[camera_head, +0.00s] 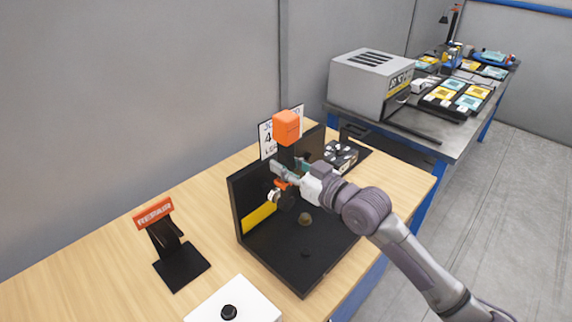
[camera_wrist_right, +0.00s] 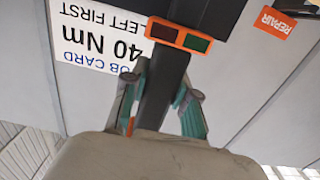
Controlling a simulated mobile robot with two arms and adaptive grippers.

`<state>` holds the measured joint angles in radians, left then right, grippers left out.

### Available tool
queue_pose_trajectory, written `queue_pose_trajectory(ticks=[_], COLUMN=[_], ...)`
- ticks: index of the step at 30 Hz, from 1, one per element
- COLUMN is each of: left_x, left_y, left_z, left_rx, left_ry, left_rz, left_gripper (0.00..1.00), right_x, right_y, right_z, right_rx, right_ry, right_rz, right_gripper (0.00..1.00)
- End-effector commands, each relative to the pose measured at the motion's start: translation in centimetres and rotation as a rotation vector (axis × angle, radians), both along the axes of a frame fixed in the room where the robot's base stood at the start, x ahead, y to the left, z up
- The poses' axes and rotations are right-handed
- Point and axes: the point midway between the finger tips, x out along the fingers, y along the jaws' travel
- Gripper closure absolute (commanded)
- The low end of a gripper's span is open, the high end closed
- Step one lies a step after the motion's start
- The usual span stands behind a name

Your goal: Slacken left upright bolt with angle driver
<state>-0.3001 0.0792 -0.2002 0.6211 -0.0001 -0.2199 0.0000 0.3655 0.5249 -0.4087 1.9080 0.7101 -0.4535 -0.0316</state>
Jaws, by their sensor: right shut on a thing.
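My right gripper (camera_head: 285,172) is shut on the dark handle of the angle driver (camera_head: 286,127), which stands upright with its orange block on top. The driver's lower end, with a silvery head, is close to the upright wall of the black fixture (camera_head: 247,190); I cannot tell whether it touches a bolt. In the right wrist view the gripper's teal fingers (camera_wrist_right: 160,100) straddle the black handle, below an orange panel with red and green windows (camera_wrist_right: 180,38). The left upright bolt cannot be made out; the driver and gripper cover part of the wall. My left gripper is out of view.
A job card (camera_wrist_right: 95,40) reads "40 Nm, left first". A repair stand (camera_head: 180,262) and a white block with a black knob (camera_head: 235,303) stand left and in front. A grey machine (camera_head: 370,82) stands behind.

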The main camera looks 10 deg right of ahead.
Motion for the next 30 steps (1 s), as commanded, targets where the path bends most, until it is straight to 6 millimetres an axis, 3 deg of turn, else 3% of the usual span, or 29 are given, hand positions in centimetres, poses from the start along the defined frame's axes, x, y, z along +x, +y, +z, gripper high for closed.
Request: queue_pose_trajectory(ticks=[30], left_x=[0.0], left_y=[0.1], left_z=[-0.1], left_rx=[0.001], left_ry=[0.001], left_rz=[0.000], left_gripper=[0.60], right_x=[1.6], right_y=[1.0], right_z=[0.6], right_rx=[0.005], right_ry=[-0.013], right_rz=[0.000], right_gripper=[1.00])
